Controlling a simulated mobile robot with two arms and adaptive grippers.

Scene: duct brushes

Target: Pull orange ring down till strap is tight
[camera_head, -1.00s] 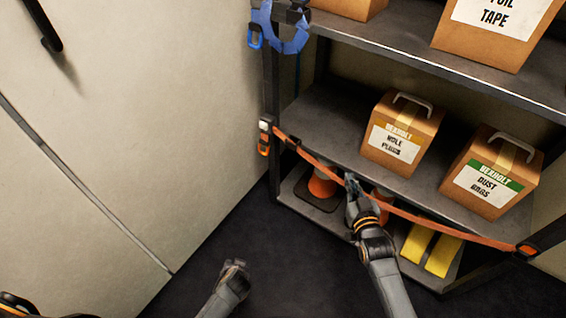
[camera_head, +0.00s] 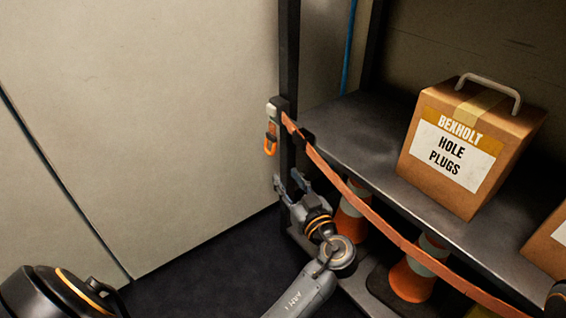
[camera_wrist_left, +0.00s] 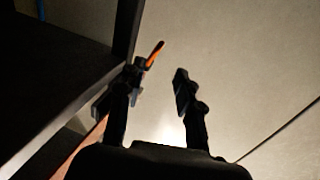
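The orange ring (camera_head: 270,142) hangs from a pale-and-dark buckle (camera_head: 272,110) on the left shelf post. The orange strap (camera_head: 355,202) runs from the post across the shelf front, sloping down to the right with a slight bow. My left gripper (camera_head: 288,182) is open and empty just below and right of the ring, in front of the post. In the left wrist view, the ring (camera_wrist_left: 154,54) shows as a thin orange piece beyond the left fingertip; the open fingers (camera_wrist_left: 160,74) are dark. No contact shows. My right gripper is not in view.
The dark shelf post (camera_head: 289,60) stands close to my left gripper. A "Hole Plugs" box (camera_head: 455,150) sits on the shelf (camera_head: 350,130). Orange-and-white cones (camera_head: 410,280) stand below, behind the strap. The pale wall (camera_head: 140,120) left of the post is clear.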

